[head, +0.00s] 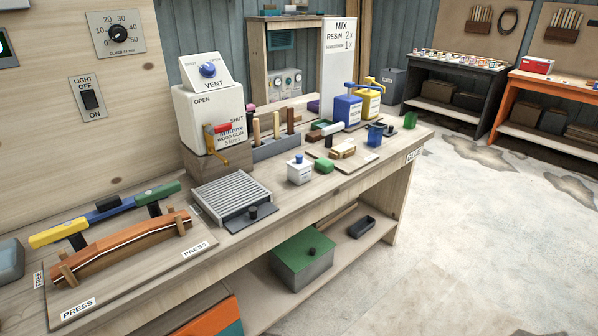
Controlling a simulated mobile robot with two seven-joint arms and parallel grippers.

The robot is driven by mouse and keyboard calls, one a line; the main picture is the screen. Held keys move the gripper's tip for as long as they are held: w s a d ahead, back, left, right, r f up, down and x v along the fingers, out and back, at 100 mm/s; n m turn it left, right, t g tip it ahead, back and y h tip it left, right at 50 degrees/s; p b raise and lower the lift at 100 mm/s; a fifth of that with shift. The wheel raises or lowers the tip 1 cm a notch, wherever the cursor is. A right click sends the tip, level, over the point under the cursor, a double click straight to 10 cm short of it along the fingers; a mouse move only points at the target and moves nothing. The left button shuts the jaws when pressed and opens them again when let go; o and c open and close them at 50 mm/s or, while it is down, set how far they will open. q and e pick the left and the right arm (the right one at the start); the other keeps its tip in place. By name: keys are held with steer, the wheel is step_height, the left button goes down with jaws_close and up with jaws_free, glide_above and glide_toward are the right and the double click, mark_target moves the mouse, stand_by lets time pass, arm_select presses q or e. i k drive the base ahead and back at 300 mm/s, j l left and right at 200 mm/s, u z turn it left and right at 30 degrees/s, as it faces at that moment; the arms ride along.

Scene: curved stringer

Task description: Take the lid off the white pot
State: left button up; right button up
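The small white pot (300,176) stands upright on the wooden workbench, near its front edge. The inside of the pot is hidden by the lid. Neither of my grippers shows in the head view.
Left of the pot are a grey slatted tray (232,193) and a white vent box (209,113). To its right lie a green block (324,165) and a board with small pieces. Behind stands a rack of wooden-handled tools (276,146). A green lidded box (302,262) sits on the lower shelf.

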mark_target(299, 163)
steer(key=i+l+u, duration=0.1)
steer(key=u, duration=0.95)
steer(key=l+u, duration=0.4)
steer(key=i+l+u, duration=0.1)
steer(key=l+u, duration=0.2)
steer(key=u, duration=0.15)
steer(key=l+u, duration=0.2)
steer(key=l, duration=0.2)
steer(key=k+l+u, duration=0.2)
steer(key=l, duration=0.7)
steer(key=k+l+u, duration=0.1)
steer(key=l, duration=0.3)
